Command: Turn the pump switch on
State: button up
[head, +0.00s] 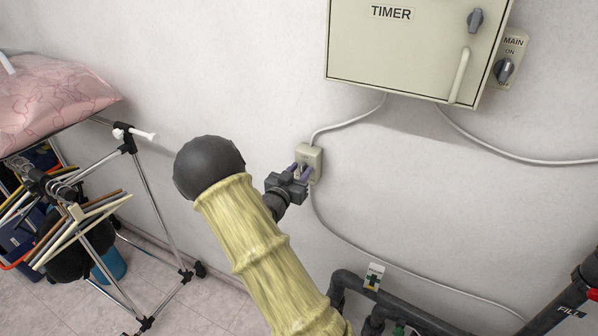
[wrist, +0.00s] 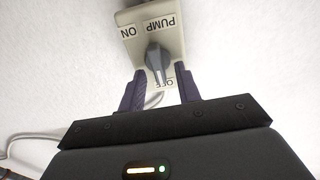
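The pump switch is a small beige box on the white wall (head: 314,155), below the timer cabinet; my gripper partly covers it in the head view. In the wrist view the box (wrist: 131,16) appears upside down with PUMP, ON and OFF labels. Its grey knob (wrist: 155,57) points toward the OFF label. My gripper (head: 300,169) is at the box, its two purple fingers apart. In the wrist view the fingers of the gripper (wrist: 161,76) stand on either side of the knob's lower end, with gaps visible; contact is not visible.
The beige TIMER cabinet (head: 400,45) hangs above, with the MAIN switch (head: 509,60) at its right. Grey cables run along the wall. Dark pipes (head: 410,312) stand at lower right. A metal rack (head: 150,210) and a pink cushion (head: 50,92) are at left.

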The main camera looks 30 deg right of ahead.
grip_shut()
jog(key=shift+f+m+b, duration=0.15)
jog(key=shift+m+b, duration=0.15)
jog(key=shift+b, duration=0.45)
jog(key=m+b, duration=0.1)
jog(key=b, duration=0.1)
jog(key=m+b, duration=0.1)
jog(key=b, duration=0.1)
jog(key=shift+s+d+f+b, duration=0.1)
jog(key=shift+f+b, duration=0.15)
jog(key=shift+b, duration=0.05)
jog(key=shift+s+d+f+m+b, duration=0.1)
jog(key=shift+m+b, duration=2.45)
jog(key=shift+b, duration=1.45)
jog(key=shift+s+d+f+m+b, duration=0.15)
jog(key=shift+m+b, duration=2.45)
jog(key=shift+b, duration=1.4)
jog(key=shift+s+f+m+b, duration=0.1)
jog(key=shift+m+b, duration=2.45)
jog(key=shift+b, duration=1.45)
jog(key=shift+r, duration=0.1)
